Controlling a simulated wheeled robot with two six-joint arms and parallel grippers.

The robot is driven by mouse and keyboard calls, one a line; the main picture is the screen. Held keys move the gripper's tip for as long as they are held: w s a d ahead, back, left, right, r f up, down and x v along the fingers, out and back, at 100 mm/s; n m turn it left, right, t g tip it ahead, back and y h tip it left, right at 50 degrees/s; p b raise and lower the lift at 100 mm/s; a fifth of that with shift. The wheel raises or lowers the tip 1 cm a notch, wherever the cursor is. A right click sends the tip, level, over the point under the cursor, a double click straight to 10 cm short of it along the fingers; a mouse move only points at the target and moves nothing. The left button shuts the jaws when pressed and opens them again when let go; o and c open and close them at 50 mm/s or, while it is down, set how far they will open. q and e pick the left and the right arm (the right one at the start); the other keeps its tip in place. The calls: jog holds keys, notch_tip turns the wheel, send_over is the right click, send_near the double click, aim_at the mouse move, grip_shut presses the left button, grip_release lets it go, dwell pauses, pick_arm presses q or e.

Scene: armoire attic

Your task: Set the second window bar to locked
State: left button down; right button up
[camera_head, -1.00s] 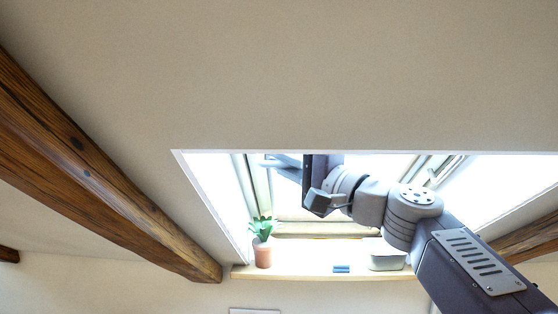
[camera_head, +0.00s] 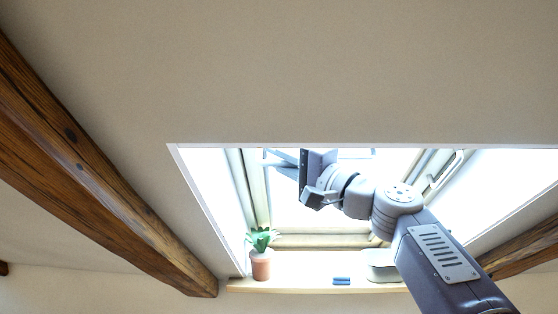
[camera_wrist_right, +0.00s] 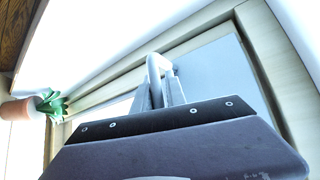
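The skylight window (camera_head: 330,210) is set in the sloped ceiling. My right gripper (camera_head: 283,161) reaches across it, with its fingers pointing left near the upper left of the window. In the right wrist view, a pale grey rounded bar (camera_wrist_right: 154,70) stands between the two fingers of my right gripper (camera_wrist_right: 159,95). Whether the fingers press on it is not clear. A second pale bar-shaped handle (camera_head: 447,171) shows on the right side of the window frame, apart from the gripper. My left gripper is out of view.
A wooden sill (camera_head: 300,290) below the window carries a potted plant (camera_head: 261,264), a small blue item (camera_head: 341,281) and a pale container (camera_head: 382,265). A wooden beam (camera_head: 95,185) runs along the left. Another beam (camera_head: 520,252) is at the right.

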jog(key=shift+o, duration=1.1)
jog(key=shift+r, duration=0.1)
jog(key=shift+a, duration=0.25)
jog(key=shift+s+d+f+b, duration=0.2)
jog(key=shift+d+f+b, duration=0.05)
jog(key=shift+b, duration=0.05)
jog(key=b+v, duration=0.4)
jog(key=v, duration=0.4)
jog(key=shift+s+b, duration=0.1)
jog(key=shift+b, duration=0.25)
jog(key=shift+s+d+r, duration=0.15)
